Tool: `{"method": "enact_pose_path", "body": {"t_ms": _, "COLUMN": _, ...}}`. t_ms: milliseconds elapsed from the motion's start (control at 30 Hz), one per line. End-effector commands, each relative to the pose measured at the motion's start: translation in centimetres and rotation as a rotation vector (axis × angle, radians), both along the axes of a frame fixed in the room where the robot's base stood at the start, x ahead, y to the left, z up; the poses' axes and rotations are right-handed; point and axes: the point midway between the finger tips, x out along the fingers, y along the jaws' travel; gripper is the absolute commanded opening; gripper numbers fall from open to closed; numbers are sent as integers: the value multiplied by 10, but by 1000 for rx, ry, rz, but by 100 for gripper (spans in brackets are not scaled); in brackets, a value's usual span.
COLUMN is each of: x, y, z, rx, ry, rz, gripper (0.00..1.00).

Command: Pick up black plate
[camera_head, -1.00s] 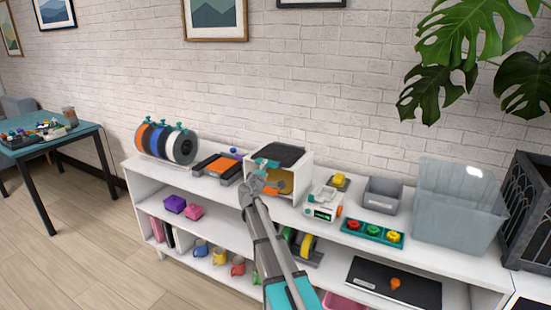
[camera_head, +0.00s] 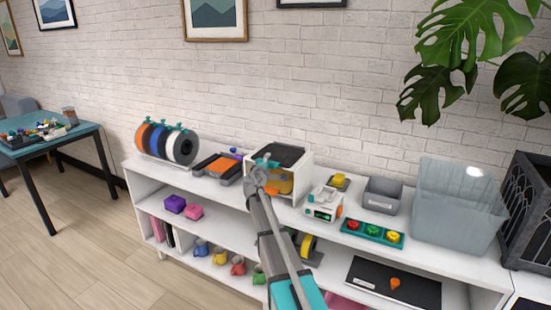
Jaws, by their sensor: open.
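A flat black plate (camera_head: 281,154) lies on top of the white box-shaped machine (camera_head: 304,176) on the shelf unit's top. Another flat dark board (camera_head: 421,288) with an orange piece (camera_head: 395,283) on it lies on the lower shelf at the right. My gripper (camera_head: 257,177) is open in front of the white machine, overlapping its open front in the picture, below the black plate. It holds nothing that I can see. Whether it touches the machine cannot be told. My arm hides part of the shelf below.
An orange-topped tray (camera_head: 217,166) and filament spools (camera_head: 168,145) stand left of the machine. A small white device (camera_head: 323,205), a grey bin (camera_head: 383,195), a teal tray (camera_head: 352,234) and a large translucent bin (camera_head: 455,215) stand to the right. Mugs (camera_head: 219,256) stand on the lower shelf.

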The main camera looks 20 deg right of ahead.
Motion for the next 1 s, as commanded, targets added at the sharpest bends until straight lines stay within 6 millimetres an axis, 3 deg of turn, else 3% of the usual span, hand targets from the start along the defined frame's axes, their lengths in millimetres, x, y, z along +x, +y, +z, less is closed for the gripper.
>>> {"method": "enact_pose_path", "body": {"t_ms": 533, "x": 0, "y": 0, "z": 0, "rx": 0, "ry": 0, "rz": 0, "gripper": 69}}
{"method": "enact_pose_path", "body": {"t_ms": 900, "x": 0, "y": 0, "z": 0, "rx": 0, "ry": 0, "rz": 0, "gripper": 0}}
{"method": "enact_pose_path", "body": {"t_ms": 1000, "x": 0, "y": 0, "z": 0, "rx": 0, "ry": 0, "rz": 0, "gripper": 0}}
